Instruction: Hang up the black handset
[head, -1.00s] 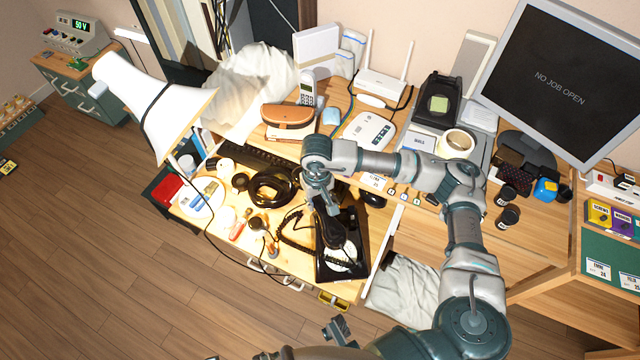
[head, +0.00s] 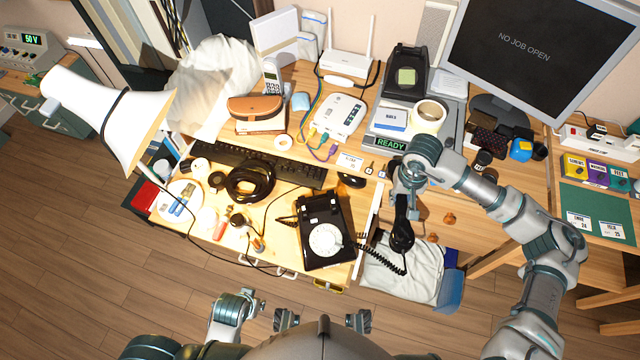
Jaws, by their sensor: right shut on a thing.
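The black rotary phone (head: 322,222) with its white dial sits at the front of the desk, its cradle bare. My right gripper (head: 408,186) is shut on the upper end of the black handset (head: 401,236). The handset hangs roughly upright to the right of the phone, apart from it, in front of a pale cloth. A coiled black cord (head: 372,257) loops between phone and handset. My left gripper (head: 254,303) is low in the view, in front of the desk and away from the phone; its fingers are too small to read.
A black mouse (head: 352,180) and a keyboard (head: 262,165) lie behind the phone. A coil of black cable (head: 250,180) and small items lie left. A bin with pale cloth (head: 405,275) stands right of the phone. A lamp (head: 110,115) leans in from the left.

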